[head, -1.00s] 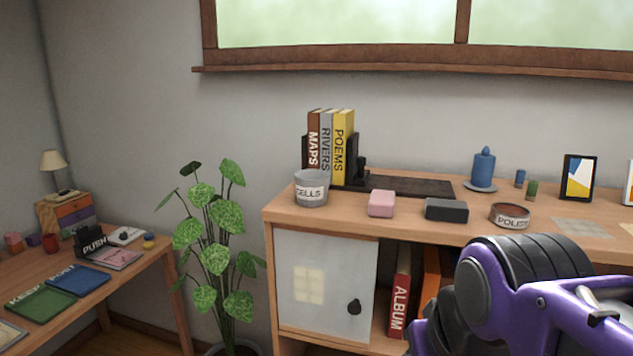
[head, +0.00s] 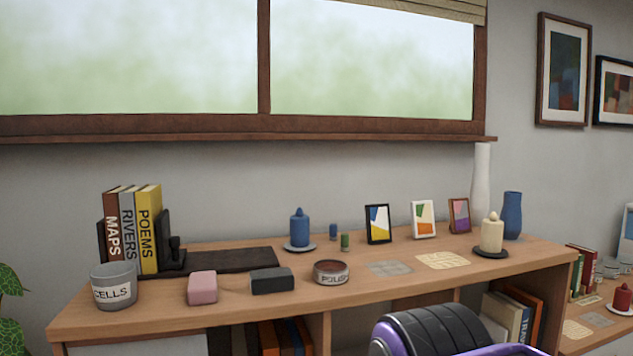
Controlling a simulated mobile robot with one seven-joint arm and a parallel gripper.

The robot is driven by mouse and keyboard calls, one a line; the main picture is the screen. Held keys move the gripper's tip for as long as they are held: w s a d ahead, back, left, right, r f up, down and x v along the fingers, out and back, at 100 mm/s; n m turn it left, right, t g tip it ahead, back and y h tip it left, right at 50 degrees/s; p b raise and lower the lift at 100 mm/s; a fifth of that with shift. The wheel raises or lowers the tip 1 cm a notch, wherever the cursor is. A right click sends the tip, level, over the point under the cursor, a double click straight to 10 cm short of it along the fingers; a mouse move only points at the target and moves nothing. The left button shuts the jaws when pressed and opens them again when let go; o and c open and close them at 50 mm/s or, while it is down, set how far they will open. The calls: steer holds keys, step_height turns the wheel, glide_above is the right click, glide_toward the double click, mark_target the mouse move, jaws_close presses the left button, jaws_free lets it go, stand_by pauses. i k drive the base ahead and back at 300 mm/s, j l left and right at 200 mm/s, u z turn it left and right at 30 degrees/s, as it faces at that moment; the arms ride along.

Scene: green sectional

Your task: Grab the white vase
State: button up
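The white vase (head: 481,180) is tall and slender. It stands upright at the back right of the wooden cabinet top (head: 350,291), near the wall in the head view. A cream candle (head: 492,234) on a dark dish stands in front of it and hides its base. A shorter blue vase (head: 512,214) stands just to its right. My purple and black arm shows at the bottom right, below and well apart from the white vase. My gripper is not in view.
Three small picture frames (head: 423,219) stand left of the white vase. A blue candle (head: 299,228), a polish tin (head: 331,272), a grey cup (head: 114,286) and books (head: 130,228) stand farther left. A lower shelf with a red candle (head: 622,297) is at the right.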

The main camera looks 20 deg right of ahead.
mark_target(480, 195)
steer(key=z, duration=1.25)
steer(key=l+u, duration=0.1)
steer(key=u, duration=0.3)
steer(key=i+l+u, duration=0.1)
steer(key=u, duration=0.3)
steer(key=l+u, duration=0.25)
steer(key=u, duration=0.15)
steer(key=l+u, duration=0.45)
steer(key=l, duration=0.35)
steer(key=k+l+u, duration=0.15)
steer(key=l, duration=0.7)
steer(key=i, duration=0.05)
